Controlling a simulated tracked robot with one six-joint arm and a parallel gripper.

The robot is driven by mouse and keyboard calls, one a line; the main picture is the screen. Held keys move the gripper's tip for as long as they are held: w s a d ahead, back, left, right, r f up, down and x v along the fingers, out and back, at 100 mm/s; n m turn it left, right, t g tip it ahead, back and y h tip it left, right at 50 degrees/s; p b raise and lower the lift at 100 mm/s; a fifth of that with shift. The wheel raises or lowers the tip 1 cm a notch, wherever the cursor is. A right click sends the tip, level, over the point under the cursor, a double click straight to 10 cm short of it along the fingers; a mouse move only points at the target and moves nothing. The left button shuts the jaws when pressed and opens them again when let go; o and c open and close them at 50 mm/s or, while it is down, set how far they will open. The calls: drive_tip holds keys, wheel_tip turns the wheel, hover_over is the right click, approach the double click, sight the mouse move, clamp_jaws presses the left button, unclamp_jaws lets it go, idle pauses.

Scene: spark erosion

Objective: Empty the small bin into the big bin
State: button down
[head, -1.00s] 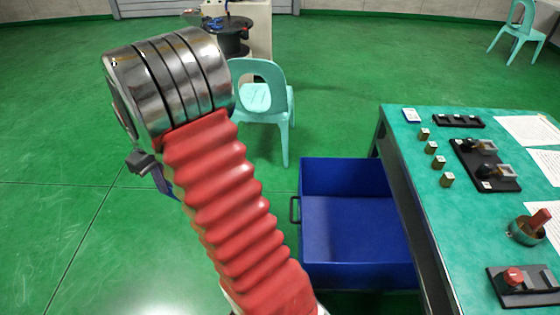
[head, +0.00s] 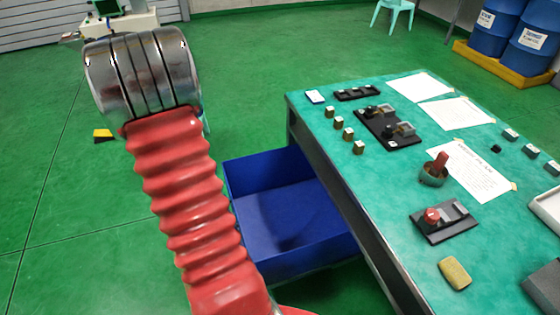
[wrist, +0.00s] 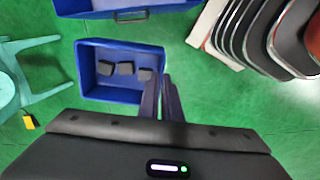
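The small bin (wrist: 98,92) is blue and shows in the wrist view, with several dark cubes (wrist: 125,68) in it: a row along its middle. My gripper (wrist: 162,78) has its two dark fingers close together at the bin's right wall, and it looks shut on that wall. Whether the bin is on the floor or lifted is hard to tell. The big bin (head: 300,262) is blue, open-topped and on the floor beside the table; its handle side (wrist: 90,8) shows at the wrist view's top edge. In the head view my red arm hides the gripper and the small bin.
A green-topped table (head: 345,185) with blocks, fixtures and papers stands right of the big bin. A light green chair (wrist: 35,85) is left in the wrist view. A yellow-and-black object (head: 103,135) lies on the floor. Blue drums (head: 495,25) stand far right. Floor on the left is open.

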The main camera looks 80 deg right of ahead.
drive_tip(key=s+d+n, duration=0.1)
drive_tip(key=s+d, duration=0.3)
drive_tip(key=s, duration=0.6)
drive_tip(key=s+d+f, duration=0.1)
drive_tip(key=s+d, duration=0.3)
drive_tip(key=s, duration=0.6)
drive_tip(key=s+d+n, duration=0.1)
drive_tip(key=s+d, duration=0.3)
drive_tip(key=s, duration=0.6)
drive_tip(key=shift+s+d+f+n, duration=0.2)
drive_tip(key=shift+d+f+n, duration=0.05)
drive_tip(key=shift+n, duration=0.05)
drive_tip(key=w+a+f+g+h, duration=0.1)
drive_tip(key=w+f+g+h, duration=0.1)
drive_tip(key=f+g+h, duration=0.4)
drive_tip(key=w+a+f+g+h, duration=0.2)
drive_tip(key=f+g+h, duration=0.3)
drive_tip(key=g, duration=0.8)
drive_tip(key=shift+w+f+g+h, duration=0.3)
drive_tip(key=shift+w+f+h, duration=0.1)
drive_tip(key=shift+w+f, duration=0.35)
idle(1.1)
